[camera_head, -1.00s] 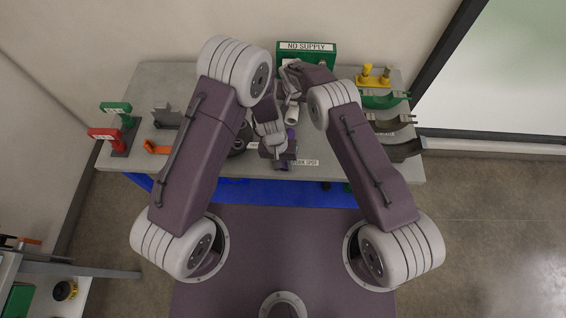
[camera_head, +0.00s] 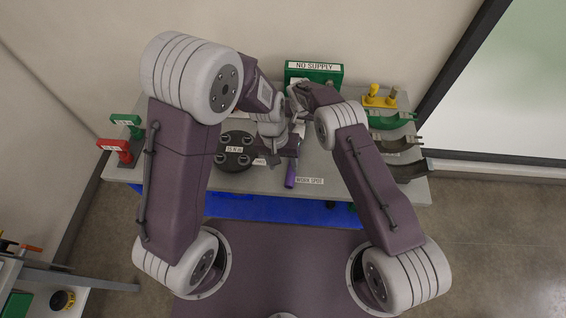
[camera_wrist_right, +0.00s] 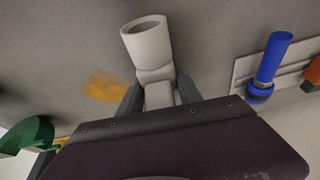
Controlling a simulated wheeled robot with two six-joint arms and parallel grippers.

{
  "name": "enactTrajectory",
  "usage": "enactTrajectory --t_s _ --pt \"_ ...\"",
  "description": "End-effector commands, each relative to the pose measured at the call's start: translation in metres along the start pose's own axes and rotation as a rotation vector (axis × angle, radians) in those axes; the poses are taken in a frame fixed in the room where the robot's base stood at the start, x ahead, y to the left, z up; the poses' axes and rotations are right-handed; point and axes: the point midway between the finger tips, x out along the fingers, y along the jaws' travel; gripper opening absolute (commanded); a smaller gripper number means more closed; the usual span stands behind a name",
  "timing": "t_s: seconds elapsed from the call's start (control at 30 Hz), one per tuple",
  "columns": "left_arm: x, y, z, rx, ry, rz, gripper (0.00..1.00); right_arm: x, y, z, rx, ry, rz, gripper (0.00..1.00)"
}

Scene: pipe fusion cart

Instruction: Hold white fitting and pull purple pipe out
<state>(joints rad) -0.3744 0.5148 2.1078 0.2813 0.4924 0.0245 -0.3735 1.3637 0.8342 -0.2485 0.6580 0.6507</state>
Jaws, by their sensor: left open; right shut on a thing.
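The white fitting (camera_wrist_right: 152,50) is an elbow-like tube in the right wrist view, with its open end toward the top and no pipe in that end. My right gripper (camera_wrist_right: 158,95) is shut on its lower part; it also shows in the head view (camera_head: 297,108). The purple pipe (camera_head: 291,174) shows near the work spot label at the table's front, below my left gripper (camera_head: 287,150). My left gripper is open. Its fingers are small here, and I cannot tell whether they touch the pipe. The pipe's upper end is hidden.
A dark round holder (camera_head: 236,150) stands left of my left gripper. A green no-supply box (camera_head: 314,73) is at the back. Green and grey curved holders (camera_head: 390,121) are at right. The right wrist view shows a blue pipe (camera_wrist_right: 272,58) and an orange stain (camera_wrist_right: 105,87).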

Motion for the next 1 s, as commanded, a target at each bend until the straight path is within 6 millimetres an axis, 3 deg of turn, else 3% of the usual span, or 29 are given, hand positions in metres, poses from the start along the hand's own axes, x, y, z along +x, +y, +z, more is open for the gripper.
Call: enactTrajectory --t_s 0.4,0.43,0.5,0.53,0.87,1.0 --pt "0.0 0.0 0.0 0.0 0.0 0.0 0.51 0.003 0.002 0.005 -0.001 -0.011 0.005 0.0" --pt "0.0 0.0 0.0 0.0 0.0 0.0 0.51 0.003 0.002 0.005 -0.001 -0.011 0.005 0.44" --pt "0.0 0.0 0.0 0.0 0.0 0.0 0.51 0.003 0.001 0.004 -0.001 -0.01 0.005 0.64" --pt "0.0 0.0 0.0 0.0 0.0 0.0 0.51 0.003 0.001 0.004 -0.001 -0.009 0.004 0.67" --pt "0.0 0.0 0.0 0.0 0.0 0.0 0.51 -0.002 0.0 0.001 0.0 -0.002 0.001 0.67" --pt "0.0 0.0 0.0 0.0 0.0 0.0 0.51 -0.025 0.0 0.0 0.0 -0.002 0.001 0.67"
